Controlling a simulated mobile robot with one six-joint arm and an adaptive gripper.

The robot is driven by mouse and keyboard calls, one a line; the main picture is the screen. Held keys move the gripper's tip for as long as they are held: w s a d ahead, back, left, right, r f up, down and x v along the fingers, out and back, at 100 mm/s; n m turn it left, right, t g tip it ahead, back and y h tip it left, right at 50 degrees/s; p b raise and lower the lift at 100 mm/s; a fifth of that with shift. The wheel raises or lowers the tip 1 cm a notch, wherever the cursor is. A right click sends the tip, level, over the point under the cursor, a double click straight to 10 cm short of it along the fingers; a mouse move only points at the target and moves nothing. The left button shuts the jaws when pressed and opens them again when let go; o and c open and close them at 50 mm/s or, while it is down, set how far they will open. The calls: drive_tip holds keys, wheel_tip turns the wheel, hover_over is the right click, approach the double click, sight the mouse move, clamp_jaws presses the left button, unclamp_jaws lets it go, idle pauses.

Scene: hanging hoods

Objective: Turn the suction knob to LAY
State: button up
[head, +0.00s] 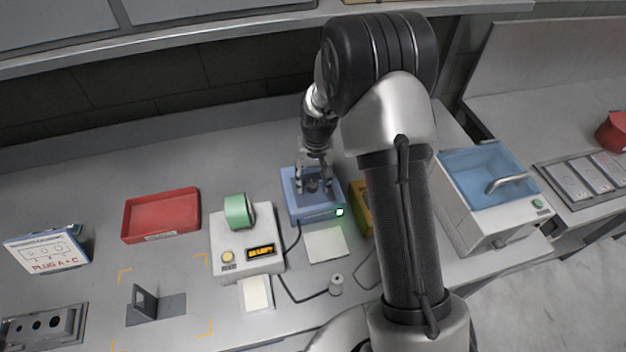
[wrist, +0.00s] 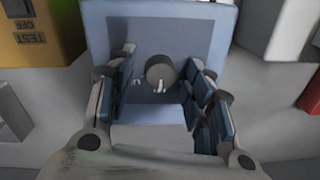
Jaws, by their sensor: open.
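The suction knob (wrist: 160,72) is a dark round knob with a pale pointer mark, on top of a blue box (head: 297,212). A small pale mark is beside it on the box top, too small to read. My gripper (head: 314,187) is over the blue box, pointing down. In the wrist view my gripper (wrist: 160,88) is open, with one finger on each side of the knob and a visible gap to both. In the head view the knob is mostly hidden by the fingers. A green-white light (head: 339,212) glows on the box front.
A white device (head: 245,262) with a green roll and lit display stands left of the box. A yellow box (head: 361,208) is close on the right, partly behind my arm. A red tray (head: 161,215), a sign (head: 47,252) and a blue-lidded bath (head: 485,175) are farther off.

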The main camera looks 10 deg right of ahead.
sight(315, 184)
wheel_tip(315, 184, up, 12)
drive_tip(key=shift+d, duration=0.3)
idle(0.6)
drive_tip(key=s+r+n+t, duration=0.1)
drive_tip(key=s+r+t, duration=0.1)
drive_tip(key=s+r, duration=1.05)
drive_tip(key=s+r+n+t+b, duration=0.1)
drive_tip(key=s+t, duration=0.1)
drive_tip(key=s, duration=1.4)
drive_tip(key=shift+s+a+r+h, duration=0.3)
drive_tip(key=shift+r, duration=0.05)
drive_tip(key=shift+c, duration=0.2)
